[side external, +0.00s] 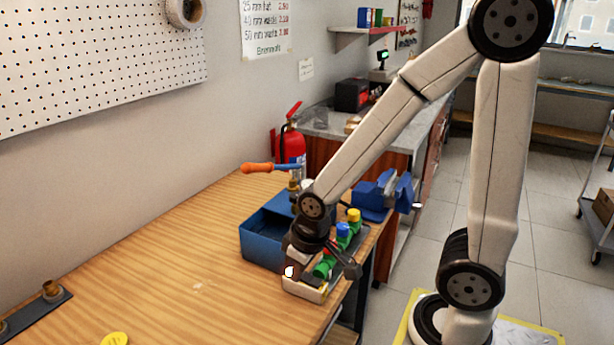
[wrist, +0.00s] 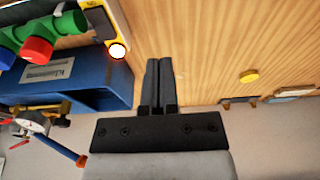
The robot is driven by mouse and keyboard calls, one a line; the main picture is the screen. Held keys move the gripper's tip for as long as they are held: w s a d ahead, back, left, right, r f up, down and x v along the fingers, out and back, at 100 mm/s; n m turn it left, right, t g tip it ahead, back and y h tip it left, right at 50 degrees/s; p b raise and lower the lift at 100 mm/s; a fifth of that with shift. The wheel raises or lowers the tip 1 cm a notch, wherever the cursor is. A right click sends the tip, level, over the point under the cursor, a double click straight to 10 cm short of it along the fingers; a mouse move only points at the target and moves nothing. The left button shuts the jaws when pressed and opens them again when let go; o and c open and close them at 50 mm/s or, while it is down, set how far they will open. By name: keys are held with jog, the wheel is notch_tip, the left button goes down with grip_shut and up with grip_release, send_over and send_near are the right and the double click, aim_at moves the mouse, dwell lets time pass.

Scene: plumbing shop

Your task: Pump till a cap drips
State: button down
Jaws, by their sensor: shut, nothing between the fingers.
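My gripper (wrist: 159,64) is shut and empty, its two dark fingers together above bare wood in the wrist view. The blue pump tank (side external: 262,240) stands on the bench; its side also shows left of my fingers in the wrist view (wrist: 112,85). Its lever ends in an orange handle (side external: 257,168), raised at the left in the side view. A gauge (wrist: 33,122) shows in the wrist view. A green manifold (wrist: 68,24) beside the tank carries a red cap (wrist: 37,50), a blue cap (side external: 343,230) and a yellow cap (side external: 354,215). No drip is visible; my wrist hides part of the manifold.
A lit round lamp (wrist: 117,51) sits at the manifold base's end. A yellow disc (side external: 115,339) lies on the bench, and a dark plate with brass fittings (side external: 52,291) is at far left. A blue vise (side external: 375,195) and red extinguisher (side external: 290,148) stand behind. Mid-bench is clear.

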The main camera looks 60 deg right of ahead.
jog(key=w+d+r+n, duration=0.4)
jog(key=w+r+n, duration=0.1)
jog(key=w, duration=0.3)
jog(key=w+d+r+n, duration=0.4)
jog(key=w+r, duration=0.1)
jog(key=w, duration=0.3)
jog(key=w+d+r+n, duration=0.4)
jog(key=w+n, duration=0.1)
jog(key=w, duration=0.3)
jog(key=s+d+r+n+g, duration=0.1)
jog(key=r, duration=0.1)
jog(key=s+d+r+n, duration=0.1)
jog(key=d+r, duration=0.1)
jog(key=s+d+r+n+g, duration=0.1)
jog(key=r+n, duration=0.1)
jog(key=shift+d+r+g, duration=0.1)
jog(key=shift+d+g, duration=0.05)
jog(key=shift+g, duration=0.15)
jog(key=shift+f, duration=0.2)
jog(key=shift+f, duration=2.05)
jog(key=shift+f, duration=0.15)
